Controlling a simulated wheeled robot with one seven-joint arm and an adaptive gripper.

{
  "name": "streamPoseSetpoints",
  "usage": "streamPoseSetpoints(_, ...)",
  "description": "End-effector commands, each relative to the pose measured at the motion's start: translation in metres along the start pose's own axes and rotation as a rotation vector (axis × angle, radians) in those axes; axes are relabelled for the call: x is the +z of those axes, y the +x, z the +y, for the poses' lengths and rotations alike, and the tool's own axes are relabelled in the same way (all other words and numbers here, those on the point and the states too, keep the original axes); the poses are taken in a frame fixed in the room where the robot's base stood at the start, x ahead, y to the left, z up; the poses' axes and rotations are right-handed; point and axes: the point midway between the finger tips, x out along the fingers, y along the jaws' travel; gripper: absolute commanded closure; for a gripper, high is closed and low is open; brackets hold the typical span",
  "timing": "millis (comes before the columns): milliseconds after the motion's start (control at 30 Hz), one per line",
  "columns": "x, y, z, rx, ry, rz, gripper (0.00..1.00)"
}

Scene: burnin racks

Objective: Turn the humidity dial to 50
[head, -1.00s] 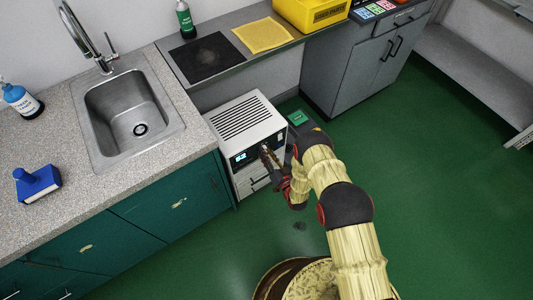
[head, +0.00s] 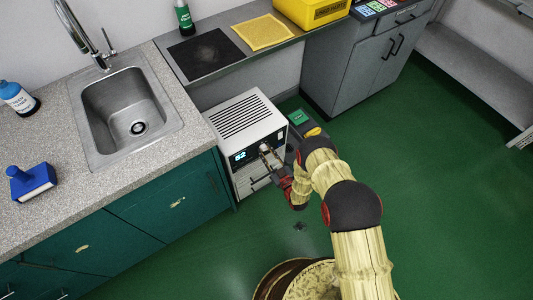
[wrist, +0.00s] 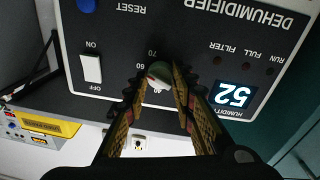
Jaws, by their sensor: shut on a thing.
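The dehumidifier (head: 245,120) is a white box with a dark front panel, standing low between the sink counter and the grey bench. In the wrist view its panel (wrist: 200,20) is upside down. The humidity dial (wrist: 160,73) is a small knob with a pale face and a red mark, among numbers including 60 and 70. My gripper (wrist: 163,80) has its fingers on both sides of the dial and is shut on it. The humidity display (wrist: 235,95) is lit with the digits 5 and 2. In the head view my gripper (head: 264,152) reaches the panel and hides the dial.
An ON/OFF rocker switch (wrist: 90,68) and a blue reset button (wrist: 86,5) are near the dial. The teal cabinet (head: 165,205) stands close to the dehumidifier's left. A dark bin with a green label (head: 298,117) is at its right. Green floor is open to the right.

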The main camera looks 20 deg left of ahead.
Motion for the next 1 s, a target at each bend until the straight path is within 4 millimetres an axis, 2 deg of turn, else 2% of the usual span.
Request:
streamPoseSetpoints(700, 0.0023, 0.0004, -0.0005, -0.023, -0.677, 0.046, 1.00)
streamPoseSetpoints(1000, 0.0024, 0.0004, -0.0008, -0.031, -0.912, 0.062, 1.00)
